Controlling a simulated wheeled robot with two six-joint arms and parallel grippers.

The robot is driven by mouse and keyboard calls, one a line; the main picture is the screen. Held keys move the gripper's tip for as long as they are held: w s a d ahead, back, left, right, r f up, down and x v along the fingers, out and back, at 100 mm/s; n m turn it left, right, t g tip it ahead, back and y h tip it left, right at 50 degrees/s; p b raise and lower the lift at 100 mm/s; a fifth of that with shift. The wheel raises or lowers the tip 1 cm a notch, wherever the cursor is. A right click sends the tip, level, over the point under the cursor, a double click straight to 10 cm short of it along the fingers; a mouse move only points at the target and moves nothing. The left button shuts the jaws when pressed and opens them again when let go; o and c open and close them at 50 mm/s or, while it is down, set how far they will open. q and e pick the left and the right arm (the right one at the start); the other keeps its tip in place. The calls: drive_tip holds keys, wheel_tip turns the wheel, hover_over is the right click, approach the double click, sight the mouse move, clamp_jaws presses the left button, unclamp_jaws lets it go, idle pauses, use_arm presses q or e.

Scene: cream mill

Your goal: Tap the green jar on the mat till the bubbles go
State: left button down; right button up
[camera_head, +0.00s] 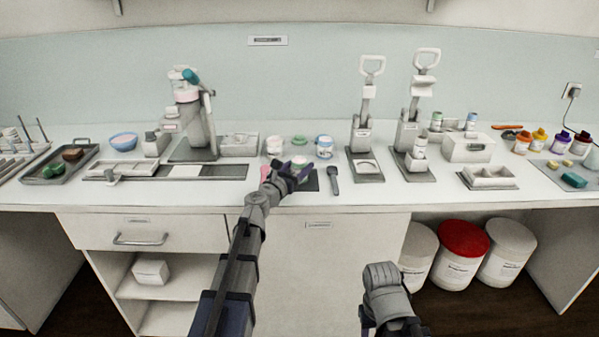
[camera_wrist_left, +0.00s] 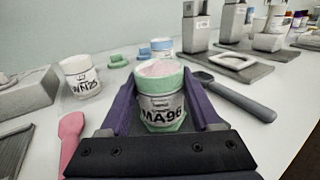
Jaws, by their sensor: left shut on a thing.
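My left gripper (camera_head: 293,172) is shut on the green jar, one finger on each side. In the left wrist view the green jar (camera_wrist_left: 160,96) stands upright between the purple fingers, open at the top, with pale pink stuff up to its green rim and a label reading MA96. Bubbles cannot be made out at this size. The dark mat (camera_head: 312,184) shows beside and below the gripper in the head view. My right gripper is not in view.
A pink spatula (camera_wrist_left: 72,135) lies left of the gripper and a dark grey tool (camera_wrist_left: 236,96) lies right. Two lever presses (camera_head: 365,130) stand further right.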

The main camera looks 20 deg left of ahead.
use_arm(q)
drive_tip(key=shift+r, duration=0.1)
unclamp_jaws()
wheel_tip(320, 180, up, 6)
drive_tip(key=p, duration=0.6)
idle(0.4)
